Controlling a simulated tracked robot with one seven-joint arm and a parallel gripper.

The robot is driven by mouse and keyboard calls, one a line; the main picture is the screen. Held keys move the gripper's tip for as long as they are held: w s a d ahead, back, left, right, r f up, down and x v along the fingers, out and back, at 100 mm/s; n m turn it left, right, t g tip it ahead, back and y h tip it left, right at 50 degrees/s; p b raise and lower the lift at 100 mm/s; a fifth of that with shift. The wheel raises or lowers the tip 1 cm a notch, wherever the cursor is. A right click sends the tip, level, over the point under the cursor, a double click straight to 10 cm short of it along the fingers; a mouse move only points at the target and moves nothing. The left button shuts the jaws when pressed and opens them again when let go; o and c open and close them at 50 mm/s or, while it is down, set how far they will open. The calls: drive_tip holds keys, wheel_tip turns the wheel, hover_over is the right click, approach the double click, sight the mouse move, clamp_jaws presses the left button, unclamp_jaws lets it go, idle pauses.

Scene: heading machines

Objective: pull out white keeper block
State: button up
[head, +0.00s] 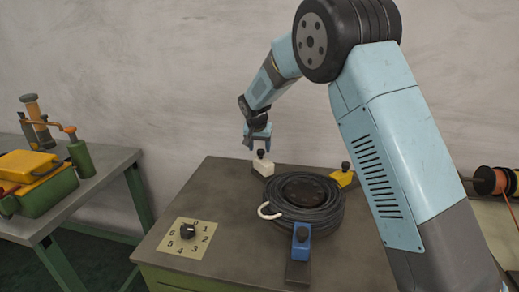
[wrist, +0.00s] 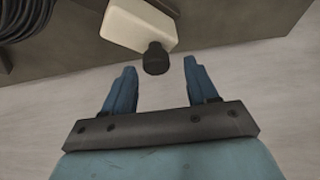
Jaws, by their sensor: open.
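The white keeper block (head: 263,167) sits at the back edge of the table, against the far side of the black cable coil (head: 322,208). A black knob tops it. In the wrist view the white block (wrist: 138,25) and its knob (wrist: 156,58) show just ahead of my gripper (wrist: 160,68). The two blue fingers are apart, with the knob near the gap between their tips; I see no contact. In the head view my gripper (head: 257,143) is just above and behind the knob, and its fingertips are partly hidden.
A yellow keeper block (head: 342,176) and a blue one (head: 301,242) stand around the coil. A white cable end (head: 268,211) sticks out at left. A numbered dial plate (head: 188,244) lies front left. A side bench (head: 85,195) holds a green and yellow box. A wall stands behind.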

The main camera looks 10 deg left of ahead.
drive_tip(key=v, duration=1.2)
drive_tip(key=shift+r, duration=0.15)
drive_tip(key=s+d+r, duration=0.4)
drive_tip(key=d, duration=0.5)
drive_tip(key=s+d+r, duration=0.4)
drive_tip(key=s+d, duration=0.1)
drive_tip(key=d, duration=0.5)
drive_tip(key=s+d+r, duration=0.4)
drive_tip(key=d, duration=0.5)
drive_tip(key=s+d+f, duration=0.1)
drive_tip(key=s+d, duration=0.3)
drive_tip(key=s, duration=0.4)
drive_tip(key=s+d+f, duration=0.1)
drive_tip(key=s+d, duration=0.4)
drive_tip(key=s, duration=0.3)
drive_tip(key=s+d+f+t, duration=0.1)
drive_tip(key=s+d, duration=0.3)
drive_tip(key=s, duration=0.4)
drive_tip(key=shift+d+f, duration=0.35)
drive_tip(key=shift+f, duration=0.25)
